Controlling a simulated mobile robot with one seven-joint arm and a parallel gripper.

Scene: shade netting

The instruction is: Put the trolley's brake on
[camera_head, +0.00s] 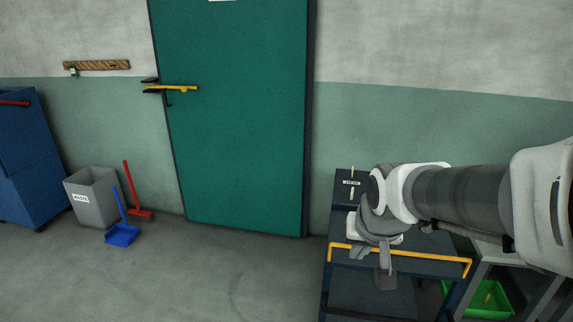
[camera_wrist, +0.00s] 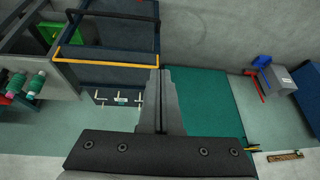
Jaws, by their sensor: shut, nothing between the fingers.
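The trolley (camera_head: 358,294) is dark blue with a yellow push handle (camera_head: 432,262), at the lower right of the head view. In the wrist view the trolley (camera_wrist: 112,36) fills the upper left, with its yellow handle (camera_wrist: 105,64) running across. My gripper (camera_head: 384,284) is shut and empty. In the head view it hangs in front of the handle, pointing down; I cannot tell whether it touches. In the wrist view its fingertips (camera_wrist: 157,72) lie together beside the handle's right end. I cannot make out the brake; the trolley's lower part is cut off or hidden.
A dark panel with pale levers and a label (camera_head: 352,183) is behind the trolley. A green crate (camera_head: 489,298) is under a grey bench at right. A closed green door (camera_head: 240,110), grey bin (camera_head: 93,197), blue dustpan (camera_head: 122,235) and blue cabinet (camera_head: 28,160) are left. The middle floor is clear.

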